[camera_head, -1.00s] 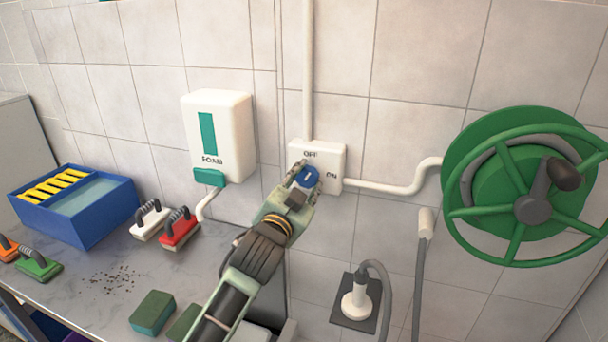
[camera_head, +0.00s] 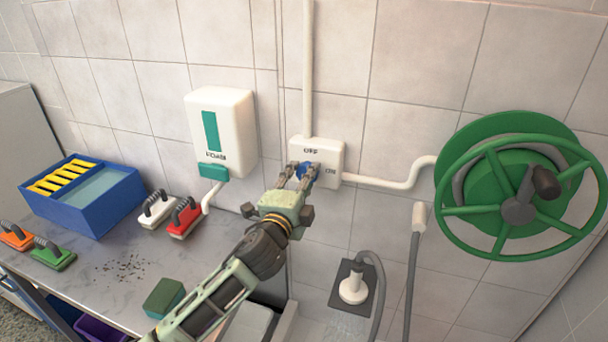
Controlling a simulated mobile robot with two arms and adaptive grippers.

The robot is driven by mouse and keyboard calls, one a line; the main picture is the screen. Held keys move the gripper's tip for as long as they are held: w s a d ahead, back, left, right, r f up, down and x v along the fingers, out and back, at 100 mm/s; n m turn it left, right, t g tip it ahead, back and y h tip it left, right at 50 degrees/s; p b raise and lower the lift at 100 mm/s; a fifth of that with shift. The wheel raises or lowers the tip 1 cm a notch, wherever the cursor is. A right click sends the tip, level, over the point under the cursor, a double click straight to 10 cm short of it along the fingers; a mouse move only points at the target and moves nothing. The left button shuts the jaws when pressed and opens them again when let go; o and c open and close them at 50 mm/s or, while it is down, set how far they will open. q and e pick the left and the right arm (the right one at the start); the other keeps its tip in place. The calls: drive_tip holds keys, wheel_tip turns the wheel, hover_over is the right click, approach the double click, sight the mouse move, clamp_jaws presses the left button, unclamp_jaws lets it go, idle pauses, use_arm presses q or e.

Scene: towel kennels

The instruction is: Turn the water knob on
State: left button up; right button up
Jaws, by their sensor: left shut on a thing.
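The blue water knob (camera_head: 304,170) sits on a white wall box (camera_head: 331,158) marked OFF at the top and ON at the right. My left gripper (camera_head: 303,172) reaches up from below and is shut on the knob, a finger on each side. The fingers partly cover the knob, so which mark it points to is hard to tell. My right gripper is not in view.
A foam dispenser (camera_head: 222,130) hangs left of the box. A green hose reel (camera_head: 520,190) is on the wall at the right. A blue bin (camera_head: 95,212), several brushes and a green sponge (camera_head: 163,298) stand on the counter (camera_head: 100,290). A shower head (camera_head: 353,288) hangs below.

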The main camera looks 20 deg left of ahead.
use_arm(q)
drive_tip(key=shift+f+m+p, duration=0.35)
drive_tip(key=shift+f+m, duration=0.2)
drive_tip(key=shift+m, duration=0.25)
drive_tip(key=o, duration=1.1)
drive_tip(key=shift+c, duration=0.2)
drive_tip(key=shift+r, duration=0.15)
drive_tip(key=shift+r, duration=0.1)
drive_tip(key=s, duration=1.2)
drive_tip(key=shift+a, duration=0.2)
